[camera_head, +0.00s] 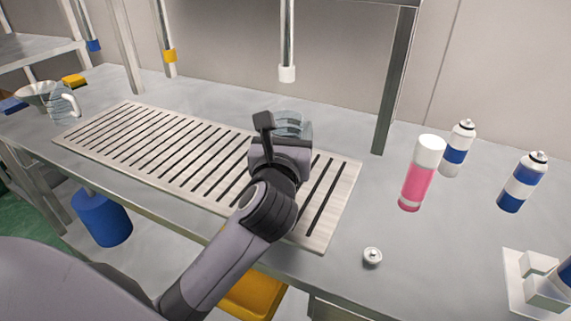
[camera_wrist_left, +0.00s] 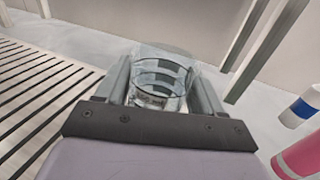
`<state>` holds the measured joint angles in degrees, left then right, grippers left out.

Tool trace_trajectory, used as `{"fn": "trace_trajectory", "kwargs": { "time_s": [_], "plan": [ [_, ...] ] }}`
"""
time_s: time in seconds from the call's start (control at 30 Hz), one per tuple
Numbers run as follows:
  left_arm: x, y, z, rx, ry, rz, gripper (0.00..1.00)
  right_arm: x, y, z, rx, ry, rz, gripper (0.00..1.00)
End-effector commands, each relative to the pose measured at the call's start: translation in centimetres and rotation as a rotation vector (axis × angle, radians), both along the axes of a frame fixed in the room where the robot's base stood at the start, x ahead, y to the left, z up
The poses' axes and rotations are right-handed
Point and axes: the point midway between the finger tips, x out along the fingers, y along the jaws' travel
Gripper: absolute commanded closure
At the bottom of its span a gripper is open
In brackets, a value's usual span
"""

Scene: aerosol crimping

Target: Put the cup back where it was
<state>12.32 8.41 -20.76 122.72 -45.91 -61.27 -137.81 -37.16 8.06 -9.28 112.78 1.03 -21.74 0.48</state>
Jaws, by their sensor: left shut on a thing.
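A clear, see-through cup (camera_head: 291,122) is held between the fingers of my left gripper (camera_head: 277,137), near the right part of the slotted grate (camera_head: 335,205). In the left wrist view the cup (camera_wrist_left: 160,78) sits upright or nearly so between the two fingers. My right gripper is not in view.
A white-tipped nozzle (camera_head: 287,74) hangs behind the cup. A pink can (camera_head: 417,180), blue-and-white cans (camera_head: 457,155) and a small valve (camera_head: 372,256) stand to the right. A clear jug (camera_head: 63,101) and a funnel (camera_head: 36,92) are at far left. Most of the grate is clear.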

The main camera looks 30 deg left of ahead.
Motion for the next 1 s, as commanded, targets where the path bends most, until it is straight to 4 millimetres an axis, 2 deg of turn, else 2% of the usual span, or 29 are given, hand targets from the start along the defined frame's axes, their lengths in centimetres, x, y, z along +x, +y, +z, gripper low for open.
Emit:
{"fn": "trace_trajectory", "kwargs": {
  "time_s": [0.03,0.23,0.43,0.8,0.83,0.9,1.0],
  "plan": [
    [0.0,0.0,-1.0,0.002,0.002,0.001,0.64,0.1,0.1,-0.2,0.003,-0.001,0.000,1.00],
    [0.0,0.0,-2.4,0.000,0.000,0.001,0.64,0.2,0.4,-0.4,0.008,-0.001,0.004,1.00],
    [0.0,0.1,-5.2,0.002,0.002,0.001,0.64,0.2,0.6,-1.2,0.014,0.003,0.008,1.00],
    [0.0,0.0,-5.5,0.001,-0.001,0.000,0.64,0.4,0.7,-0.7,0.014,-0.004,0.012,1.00],
    [0.0,0.0,-5.6,0.001,-0.001,0.000,0.29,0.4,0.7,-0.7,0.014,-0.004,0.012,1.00],
    [0.0,0.0,-5.5,0.001,-0.001,0.000,0.07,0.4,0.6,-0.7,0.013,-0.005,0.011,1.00],
    [0.0,0.0,-5.5,0.001,-0.001,0.000,0.07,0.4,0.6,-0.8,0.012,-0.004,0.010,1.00]
  ]
}}
